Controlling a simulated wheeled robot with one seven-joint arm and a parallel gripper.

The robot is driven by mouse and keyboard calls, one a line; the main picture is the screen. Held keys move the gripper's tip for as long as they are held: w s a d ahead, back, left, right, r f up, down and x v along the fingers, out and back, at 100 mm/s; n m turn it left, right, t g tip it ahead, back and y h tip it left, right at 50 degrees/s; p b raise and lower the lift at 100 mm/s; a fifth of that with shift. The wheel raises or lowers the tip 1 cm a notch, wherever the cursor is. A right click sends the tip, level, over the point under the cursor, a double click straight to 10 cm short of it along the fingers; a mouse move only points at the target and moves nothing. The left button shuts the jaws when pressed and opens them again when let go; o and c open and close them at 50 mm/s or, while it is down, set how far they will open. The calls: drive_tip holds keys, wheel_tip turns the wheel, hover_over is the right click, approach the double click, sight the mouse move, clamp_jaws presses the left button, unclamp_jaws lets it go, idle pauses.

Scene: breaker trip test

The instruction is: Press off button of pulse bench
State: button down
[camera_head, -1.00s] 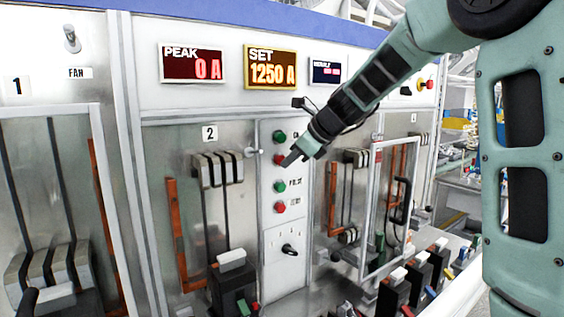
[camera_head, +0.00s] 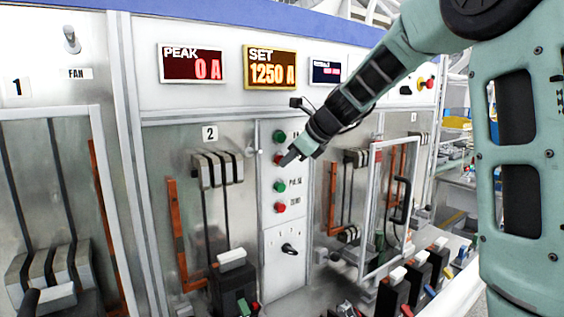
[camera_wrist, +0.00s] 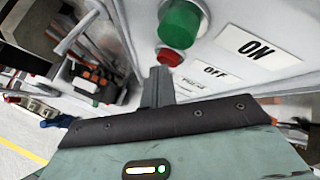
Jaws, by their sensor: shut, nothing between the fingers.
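The off button of the pulse bench (camera_head: 278,159) is the upper red button in the panel's button column. It also shows in the wrist view as a red button (camera_wrist: 168,57) beside the OFF label (camera_wrist: 215,71). The green ON button (camera_head: 279,136) is directly above it; in the wrist view the green button (camera_wrist: 180,22) looks large and close. My gripper (camera_head: 288,158) is shut and empty, its tips at the red button's right edge in the head view. In the wrist view the fingertips (camera_wrist: 159,74) are just short of the red button or touching it; I cannot tell which.
Below are a green button (camera_head: 279,187) marked PULSE, a red button (camera_head: 280,207) marked ZERO and a rotary knob (camera_head: 288,249). The PEAK display (camera_head: 191,64) reads 0 A; the SET display (camera_head: 271,68) reads 1250 A. A framed clear door (camera_head: 368,215) with a black handle stands at right.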

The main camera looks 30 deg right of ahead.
drive_tip(key=shift+s, duration=0.9)
drive_tip(key=shift+s+d+b, duration=0.1)
drive_tip(key=shift+s+b, duration=0.5)
drive_tip(key=shift+s, duration=1.95)
drive_tip(key=s+a+f+n+g+b, duration=0.2)
drive_tip(key=s+a+f+n, duration=0.1)
drive_tip(key=a+f+n, duration=0.3)
drive_tip(key=s+a+f+n+g+y+b, duration=0.1)
drive_tip(key=s+a+f+n+g, duration=0.1)
drive_tip(key=s+a+f+n, duration=0.45)
drive_tip(key=s+a+f+n+g+b, duration=0.1)
drive_tip(key=a+f+n+g+b, duration=0.2)
drive_tip(key=a, duration=0.5)
drive_tip(key=s+a+f+n+g+h+b, duration=0.1)
drive_tip(key=s+a+f+n, duration=0.2)
drive_tip(key=s+f+n, duration=0.3)
drive_tip(key=s+a+f+n+h+b, duration=0.2)
drive_tip(key=s+f+n, duration=0.4)
drive_tip(key=s+n, duration=0.6)
drive_tip(key=shift+a+f+n+g+h, duration=0.35)
drive_tip(key=shift+a+n, duration=0.25)
drive_tip(key=shift+n, duration=0.65)
